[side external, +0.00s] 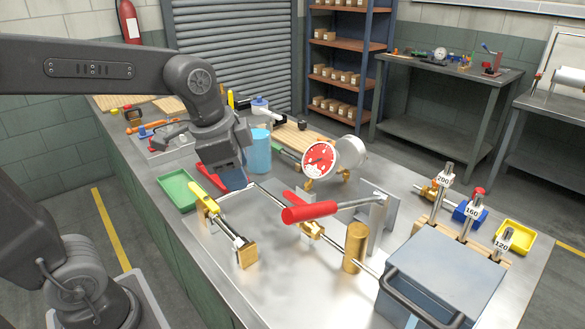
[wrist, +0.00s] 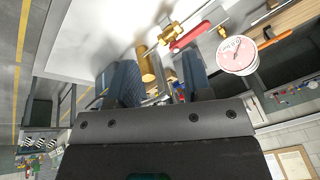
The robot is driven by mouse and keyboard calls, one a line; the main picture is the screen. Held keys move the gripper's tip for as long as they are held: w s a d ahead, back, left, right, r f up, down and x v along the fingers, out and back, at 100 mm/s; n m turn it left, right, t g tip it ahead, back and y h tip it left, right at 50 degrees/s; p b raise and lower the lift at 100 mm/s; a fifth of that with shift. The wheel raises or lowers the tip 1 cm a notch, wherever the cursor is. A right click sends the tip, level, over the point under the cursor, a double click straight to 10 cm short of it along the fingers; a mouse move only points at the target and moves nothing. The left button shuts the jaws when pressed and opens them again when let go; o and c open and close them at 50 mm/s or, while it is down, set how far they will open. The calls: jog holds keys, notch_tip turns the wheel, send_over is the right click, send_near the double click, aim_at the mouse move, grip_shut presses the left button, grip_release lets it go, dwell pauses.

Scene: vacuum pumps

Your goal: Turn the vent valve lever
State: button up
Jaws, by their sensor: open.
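A large red-gripped lever (side external: 310,212) reaches left from a grey bracket at the plate's middle. A red handle also shows in the wrist view (wrist: 190,37). The frames do not settle which lever is the vent valve's.
A red-faced gauge (side external: 319,160) stands behind the red lever and shows in the wrist view (wrist: 238,55). A brass cylinder (side external: 356,247) and a grey box (side external: 445,275) stand right. A green tray (side external: 178,190) and blue cup (side external: 257,152) are near my gripper.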

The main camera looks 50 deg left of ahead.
jog(key=w+a+f+m+g, duration=0.1)
jog(key=w+f+m+g, duration=0.1)
jog(key=w+m, duration=0.6)
jog(key=m+g, duration=0.1)
jog(key=m, duration=0.2)
send_over(291, 196)
jog(key=f, duration=0.3)
jog(key=shift+s+f, duration=0.1)
jog(key=shift+s, duration=0.15)
jog(key=shift+w+f+g, duration=0.3)
jog(key=shift+w, duration=0.1)
jog(key=shift+f, duration=0.15)
jog(key=shift+f, duration=4.35)
jog(key=shift+c, duration=0.3)
jog(key=shift+s, duration=0.1)
grip_shut()
